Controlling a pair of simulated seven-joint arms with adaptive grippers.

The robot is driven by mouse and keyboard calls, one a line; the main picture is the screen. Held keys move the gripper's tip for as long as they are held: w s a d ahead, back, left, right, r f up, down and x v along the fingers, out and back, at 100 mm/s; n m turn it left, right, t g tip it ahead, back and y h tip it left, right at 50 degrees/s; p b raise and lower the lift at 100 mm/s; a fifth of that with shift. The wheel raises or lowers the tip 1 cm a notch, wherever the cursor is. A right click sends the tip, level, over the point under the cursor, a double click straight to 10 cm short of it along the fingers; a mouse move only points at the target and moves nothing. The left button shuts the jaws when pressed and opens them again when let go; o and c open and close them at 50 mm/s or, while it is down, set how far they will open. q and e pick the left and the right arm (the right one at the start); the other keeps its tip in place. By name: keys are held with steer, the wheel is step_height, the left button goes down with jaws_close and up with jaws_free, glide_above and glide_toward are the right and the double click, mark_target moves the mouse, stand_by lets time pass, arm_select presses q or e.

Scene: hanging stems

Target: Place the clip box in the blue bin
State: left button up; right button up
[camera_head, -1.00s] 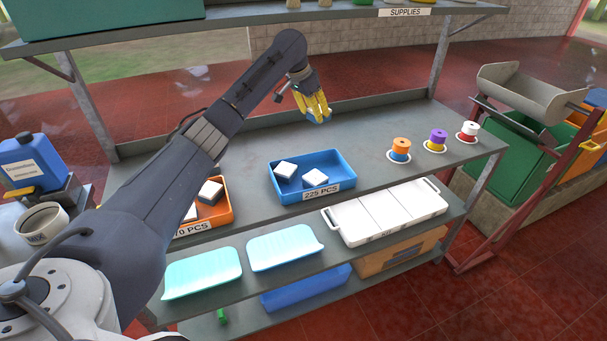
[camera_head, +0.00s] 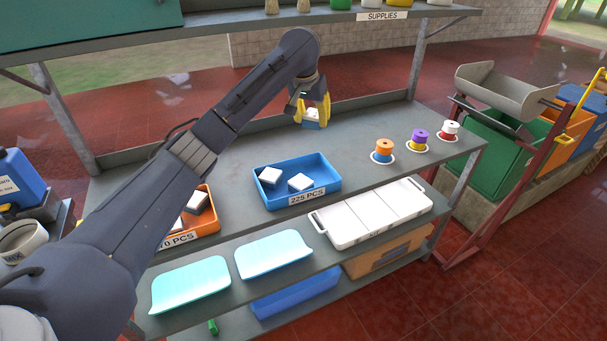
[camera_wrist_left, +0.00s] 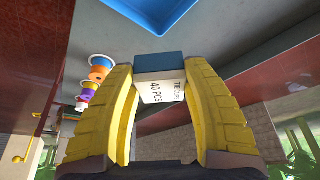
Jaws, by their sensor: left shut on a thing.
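The clip box (camera_head: 312,117) is a small white-and-blue box. My left gripper (camera_head: 313,112) is shut on it, near the back of the grey bench. In the left wrist view, the box (camera_wrist_left: 161,88) sits between the two yellow fingers (camera_wrist_left: 162,95), with "40 PCS" on its white face. I cannot tell how high it is above the bench top. The blue bin (camera_head: 277,202), labelled "225 PCS", stands on the bench in front of the gripper and holds two white-topped boxes. Part of the bin (camera_wrist_left: 150,10) shows at the top of the left wrist view. My right gripper is out of view.
An orange bin (camera_head: 205,223) with white-topped boxes stands left of the blue bin, partly behind my left arm. Orange, purple and red-white spools (camera_head: 383,149) stand to the right. A white tray (camera_head: 372,213) is on the level below. Bench top between gripper and blue bin is clear.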

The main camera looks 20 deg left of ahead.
arm_select(q)
step_height(320, 180, down, 18)
steer(key=shift+f, duration=0.15)
stand_by(0.5)
steer(key=shift+f, duration=0.15)
steer(key=o, duration=0.9)
steer(key=shift+o, duration=0.2)
steer(key=shift+r, duration=0.2)
steer(key=v, duration=1.2)
